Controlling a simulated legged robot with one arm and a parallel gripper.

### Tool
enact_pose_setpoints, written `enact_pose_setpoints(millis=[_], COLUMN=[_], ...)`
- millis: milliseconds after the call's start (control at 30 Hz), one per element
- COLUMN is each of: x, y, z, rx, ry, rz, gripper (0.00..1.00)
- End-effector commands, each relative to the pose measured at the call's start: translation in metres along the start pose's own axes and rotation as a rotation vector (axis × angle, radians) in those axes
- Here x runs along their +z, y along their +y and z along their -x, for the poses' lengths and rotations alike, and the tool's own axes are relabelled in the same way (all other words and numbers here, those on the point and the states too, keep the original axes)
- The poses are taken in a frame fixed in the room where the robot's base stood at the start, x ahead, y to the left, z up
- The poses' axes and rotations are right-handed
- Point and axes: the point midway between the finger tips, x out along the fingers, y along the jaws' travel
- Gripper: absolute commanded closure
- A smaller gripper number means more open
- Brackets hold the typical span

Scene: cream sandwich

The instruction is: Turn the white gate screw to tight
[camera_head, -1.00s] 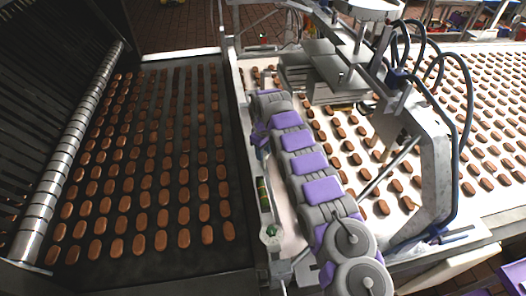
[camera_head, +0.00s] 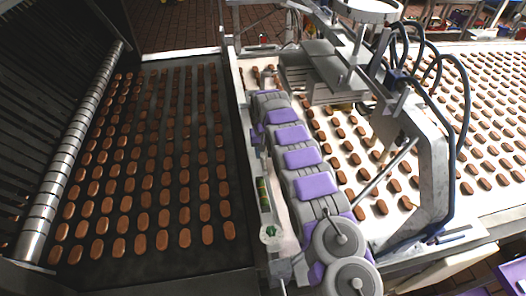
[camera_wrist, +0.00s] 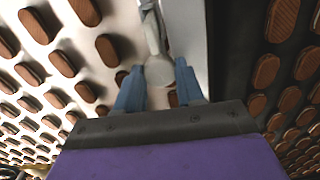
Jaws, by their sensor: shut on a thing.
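The white gate screw (camera_wrist: 158,69) shows in the wrist view as a pale grey-white knob with a narrower stem rising above it. My gripper (camera_wrist: 159,78) has its two blue fingers on either side of the knob and is shut on it. How far the screw is turned cannot be told. In the head view my purple and grey arm reaches along the rail between the dark belt and the white belt. The screw and my fingertips cannot be made out clearly there.
Rows of brown biscuits lie on the dark belt (camera_head: 225,255) at left and on the white belt (camera_head: 440,190) at right. A metal machine frame (camera_head: 433,170) with dark hoses stands close to the right of my arm. A green-topped fitting (camera_head: 270,232) sits on the rail.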

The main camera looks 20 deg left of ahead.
Motion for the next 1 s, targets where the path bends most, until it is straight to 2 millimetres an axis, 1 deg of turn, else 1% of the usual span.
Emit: enact_pose_setpoints(millis=[133, 333, 833, 867, 1000], x=[-0.0010, -0.0010, -0.0010, -0.0010, -0.0007], y=[-0.0008, -0.0004, -0.0011, -0.0011, -0.0011], z=[0.0018, 0.0016, 0.0014, 0.0014, 0.0009], rx=[-0.001, -0.001, -0.001, -0.001, 0.000], ry=[0.004, 0.004, 0.004, 0.004, 0.003], rz=[-0.070, -0.125, -0.141, -0.141, -0.141], gripper=[0.93, 0.93, 0.93, 0.61, 0.47])
